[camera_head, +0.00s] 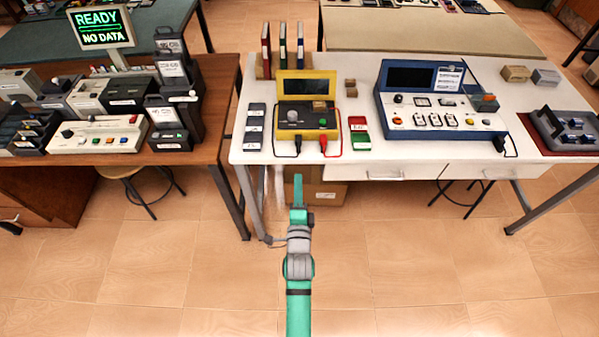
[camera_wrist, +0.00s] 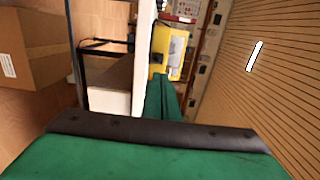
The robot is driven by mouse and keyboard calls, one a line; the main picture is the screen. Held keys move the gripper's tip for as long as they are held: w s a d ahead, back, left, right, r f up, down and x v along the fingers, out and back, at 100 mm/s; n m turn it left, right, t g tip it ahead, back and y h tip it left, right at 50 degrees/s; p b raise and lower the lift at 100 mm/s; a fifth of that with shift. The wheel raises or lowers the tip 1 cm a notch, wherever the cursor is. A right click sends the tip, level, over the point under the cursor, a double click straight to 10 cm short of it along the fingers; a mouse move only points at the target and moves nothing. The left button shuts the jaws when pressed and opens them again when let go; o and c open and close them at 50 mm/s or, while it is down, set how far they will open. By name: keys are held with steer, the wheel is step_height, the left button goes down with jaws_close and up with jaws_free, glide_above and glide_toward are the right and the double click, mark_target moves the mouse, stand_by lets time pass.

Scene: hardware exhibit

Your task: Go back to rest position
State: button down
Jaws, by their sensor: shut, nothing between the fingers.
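My gripper (camera_head: 298,190) is at the end of my green and grey arm, stretched forward in the head view. It is over the floor just in front of the white table (camera_head: 236,152), apart from it. Its fingers are shut and hold nothing. In the wrist view the green gripper (camera_wrist: 163,100) points toward the white table edge and a yellow device (camera_wrist: 172,48). The fingertips are only partly visible there.
The white table bears the yellow tester (camera_head: 305,118) and a blue device (camera_head: 435,100). A brown desk (camera_head: 205,150) with a READY screen (camera_head: 101,27) stands left. A cardboard box (camera_head: 325,195) and stools (camera_head: 145,172) are below. The near floor is clear.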

steer(key=shift+s, duration=0.6)
steer(key=s+n+g, duration=0.2)
steer(key=s+n, duration=1)
steer(key=s, duration=1.7)
steer(key=s+r+n, duration=0.4)
steer(key=s+n, duration=0.2)
steer(key=s, duration=0.2)
steer(key=shift+s+a+g, duration=0.15)
steer(key=shift+a+g, duration=0.05)
steer(key=shift+g, duration=0.1)
